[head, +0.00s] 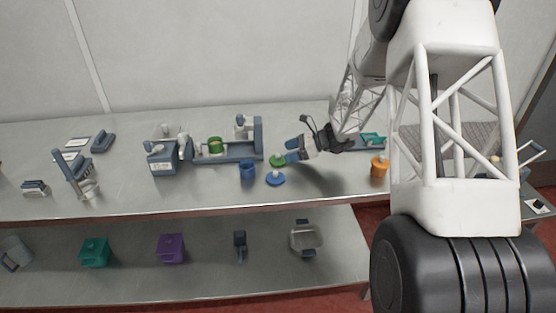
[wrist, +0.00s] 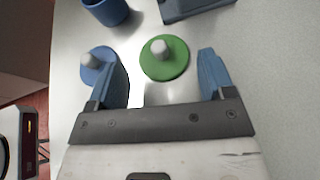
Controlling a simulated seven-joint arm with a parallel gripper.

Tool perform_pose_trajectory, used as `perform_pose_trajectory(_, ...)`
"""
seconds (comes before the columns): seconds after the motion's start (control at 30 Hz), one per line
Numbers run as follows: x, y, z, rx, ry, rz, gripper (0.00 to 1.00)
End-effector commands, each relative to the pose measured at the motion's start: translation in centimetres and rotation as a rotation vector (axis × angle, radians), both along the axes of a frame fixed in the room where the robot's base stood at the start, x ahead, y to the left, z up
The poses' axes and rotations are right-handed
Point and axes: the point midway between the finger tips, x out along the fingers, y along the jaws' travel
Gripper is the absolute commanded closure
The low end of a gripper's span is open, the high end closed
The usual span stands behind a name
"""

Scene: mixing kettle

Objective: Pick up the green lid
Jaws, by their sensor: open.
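The green lid (wrist: 165,66) is a round disc with a grey knob, flat on the metal table. In the wrist view it lies ahead of my gripper (wrist: 165,75), between the lines of the two blue fingers. The fingers are apart and hold nothing. In the head view the green lid (head: 277,161) is just left of my gripper (head: 290,150), partly behind the blue lid. The height of my fingers above the table is hard to tell.
A blue lid (wrist: 92,62) with a grey knob lies close to the left finger. A blue cup (head: 247,170) stands beside the lids. A blue-grey stand (head: 235,152) with a green container (head: 214,145) is behind. An orange container (head: 379,166) is to the right.

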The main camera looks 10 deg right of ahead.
Motion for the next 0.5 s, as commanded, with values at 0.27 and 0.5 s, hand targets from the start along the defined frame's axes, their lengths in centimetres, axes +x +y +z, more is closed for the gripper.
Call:
perform_pose_trajectory(0.27, 0.4, 2.7, -1.0, 0.000, 0.000, 0.001, 0.24)
perform_pose_trajectory(0.5, 0.7, 4.4, -1.7, 0.000, 0.001, 0.001, 0.24)
